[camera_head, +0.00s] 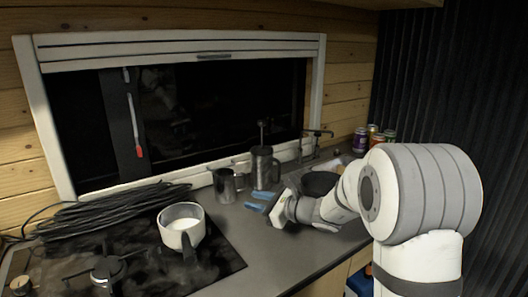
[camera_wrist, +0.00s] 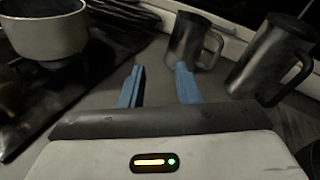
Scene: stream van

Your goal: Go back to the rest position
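My gripper (camera_head: 257,201) is over the grey counter, with its blue fingers pointing left toward the stove. In the wrist view, its two blue fingers (camera_wrist: 160,88) stand apart with nothing between them. A metal mug (camera_head: 225,186) stands just behind the fingertips; it also shows in the wrist view (camera_wrist: 188,42). A taller dark metal jug (camera_head: 264,168) stands to the right of the mug and shows at the right in the wrist view (camera_wrist: 268,58). My arm comes in from the right and hides part of the counter.
Several small cans (camera_head: 361,140) stand at the back right. A dark bowl-like thing (camera_head: 318,184) sits behind my arm.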

